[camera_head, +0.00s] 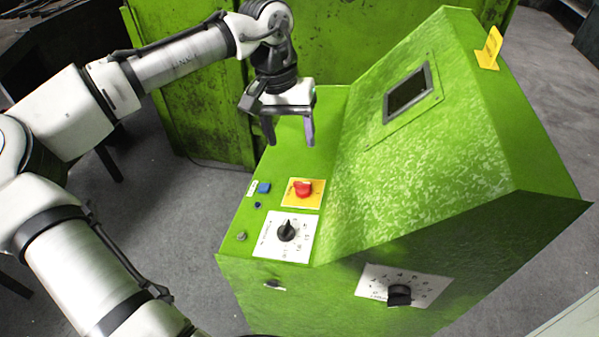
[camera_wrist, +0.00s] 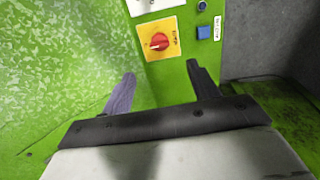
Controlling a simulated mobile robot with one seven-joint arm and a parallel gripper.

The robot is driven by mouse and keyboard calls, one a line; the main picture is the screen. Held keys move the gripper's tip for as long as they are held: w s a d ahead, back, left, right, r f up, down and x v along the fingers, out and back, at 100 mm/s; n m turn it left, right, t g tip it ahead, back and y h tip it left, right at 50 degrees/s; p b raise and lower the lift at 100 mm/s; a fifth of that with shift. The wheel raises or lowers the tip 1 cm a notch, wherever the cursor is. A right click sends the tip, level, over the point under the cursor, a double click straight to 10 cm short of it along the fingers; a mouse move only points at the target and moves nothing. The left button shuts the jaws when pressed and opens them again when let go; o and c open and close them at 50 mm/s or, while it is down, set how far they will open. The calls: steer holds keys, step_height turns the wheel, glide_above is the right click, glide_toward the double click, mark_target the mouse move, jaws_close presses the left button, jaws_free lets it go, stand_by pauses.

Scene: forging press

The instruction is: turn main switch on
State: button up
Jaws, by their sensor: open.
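The main switch, taken to be the red rotary knob (camera_head: 303,188) on a yellow plate, is on the flat top of the green control console (camera_head: 400,165). The red knob also shows in the wrist view (camera_wrist: 159,42), above and between my fingertips. My gripper (camera_head: 289,143) is open and empty. It hangs above the console top, behind the knob as the head camera sees it, with its fingers pointing down and apart from the knob. In the wrist view, my gripper (camera_wrist: 160,80) has its two fingers spread wide.
Beside the red knob are a blue button (camera_head: 264,188) and a black dial (camera_head: 287,230) on a white plate. Another black dial (camera_head: 399,295) is on the front face. A sloped panel with a small screen (camera_head: 408,94) rises at right. A green cabinet (camera_head: 200,110) stands behind.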

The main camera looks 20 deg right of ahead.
mark_target(301, 184)
steer(key=f, duration=0.4)
steer(key=d+f, duration=0.1)
steer(key=f, duration=0.3)
steer(key=s+f, duration=0.1)
steer(key=f, duration=0.3)
steer(key=shift+s+d+f, duration=0.1)
steer(key=shift+d+f, duration=0.15)
steer(key=shift+d, duration=0.1)
steer(key=shift+c, duration=0.3)
steer(key=c, duration=0.9)
